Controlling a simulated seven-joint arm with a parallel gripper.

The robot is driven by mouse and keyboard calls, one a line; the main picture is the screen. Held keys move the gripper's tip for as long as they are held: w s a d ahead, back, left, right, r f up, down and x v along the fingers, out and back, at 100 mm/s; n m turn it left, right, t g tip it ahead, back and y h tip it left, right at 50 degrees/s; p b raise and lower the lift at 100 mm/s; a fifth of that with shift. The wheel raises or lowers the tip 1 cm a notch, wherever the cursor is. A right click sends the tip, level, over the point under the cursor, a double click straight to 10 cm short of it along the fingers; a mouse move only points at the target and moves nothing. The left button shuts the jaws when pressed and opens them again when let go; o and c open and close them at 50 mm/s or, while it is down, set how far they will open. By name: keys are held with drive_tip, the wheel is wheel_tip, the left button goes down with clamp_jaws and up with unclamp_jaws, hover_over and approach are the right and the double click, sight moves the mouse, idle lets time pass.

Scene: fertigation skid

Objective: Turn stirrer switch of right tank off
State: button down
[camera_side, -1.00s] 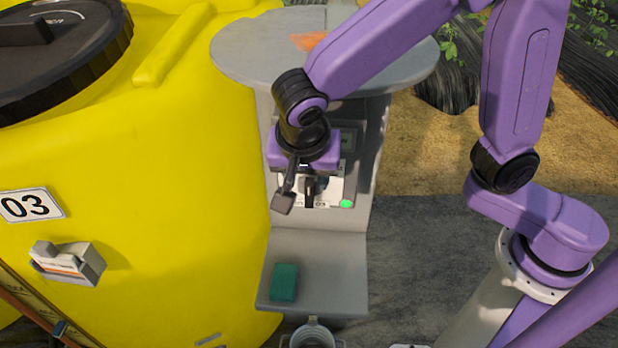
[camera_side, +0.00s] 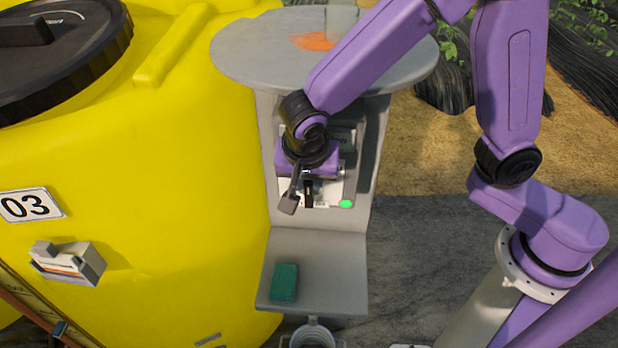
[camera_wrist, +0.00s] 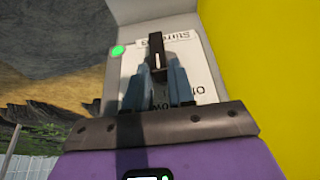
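The stirrer switch is a black lever (camera_side: 308,194) with a white line, on a white label plate (camera_wrist: 196,58) that reads "Stirrer 03" upside down in the wrist view. The lever (camera_wrist: 156,50) points down in the side view. A green lamp (camera_side: 346,204) is lit beside it; it also shows in the wrist view (camera_wrist: 117,51). My gripper (camera_wrist: 158,72) is at the switch, its two blue-grey fingers apart near the lever's lower part in the wrist view. Contact cannot be told.
A yellow tank (camera_side: 190,170) marked 03 (camera_side: 31,205) stands close on the left. A grey round top (camera_side: 235,58) overhangs the panel. A grey shelf (camera_side: 335,275) below it bears a green block (camera_side: 284,282).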

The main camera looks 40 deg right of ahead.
drive_tip(key=shift+f, duration=0.25)
drive_tip(key=shift+w+a+f+n+g+h, duration=0.25)
drive_tip(key=shift+w+n+g+h, duration=0.1)
drive_tip(key=shift+g+h, duration=0.7)
drive_tip(key=shift+w+a+f+n+g+h, duration=0.2)
drive_tip(key=shift+w+a+n+g+h, duration=0.15)
drive_tip(key=shift+g+h, duration=0.7)
drive_tip(key=shift+w+a+f+n+g+h, duration=0.2)
drive_tip(key=shift+w+g+h, duration=0.2)
drive_tip(key=shift+g+h, duration=0.6)
drive_tip(key=c, duration=1.1)
unclamp_jaws()
drive_tip(key=shift+o, duration=0.2)
drive_tip(key=shift+a+r, duration=0.1)
drive_tip(key=v, duration=0.7)
drive_tip(key=shift+a, duration=0.2)
